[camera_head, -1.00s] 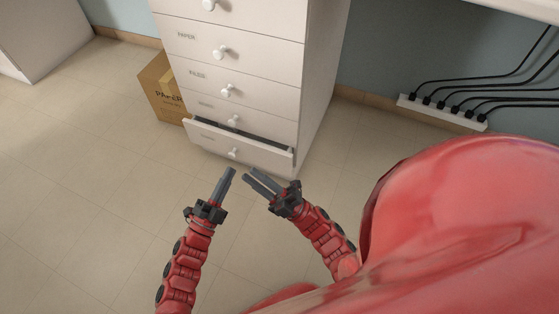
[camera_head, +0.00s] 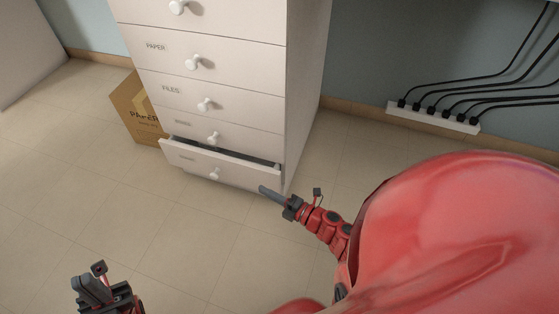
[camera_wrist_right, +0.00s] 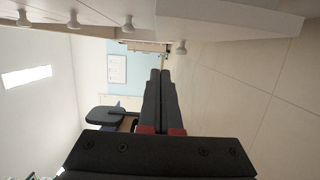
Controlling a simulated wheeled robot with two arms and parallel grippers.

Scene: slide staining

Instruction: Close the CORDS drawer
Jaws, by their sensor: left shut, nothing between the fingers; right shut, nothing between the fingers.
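The bottom drawer (camera_head: 217,166) of the white cabinet stands partly open in the head view, with a dark gap along its top. Its small label is too blurred to read. A white knob (camera_head: 214,173) is on its front. My right gripper (camera_head: 264,190) is shut and empty, just in front of the drawer's right front corner; I cannot tell whether it touches. Its closed fingers also show in the right wrist view (camera_wrist_right: 159,75), with a white drawer front (camera_wrist_right: 230,20) above right. My left gripper (camera_head: 84,284) is shut and empty at the lower left, away from the cabinet.
A cardboard box (camera_head: 133,104) stands left of the cabinet. Upper drawers labelled PAPER (camera_head: 200,60) and FILES (camera_head: 195,92) are shut. A power strip (camera_head: 432,117) with several black cords lies by the right wall. The floor in front is clear.

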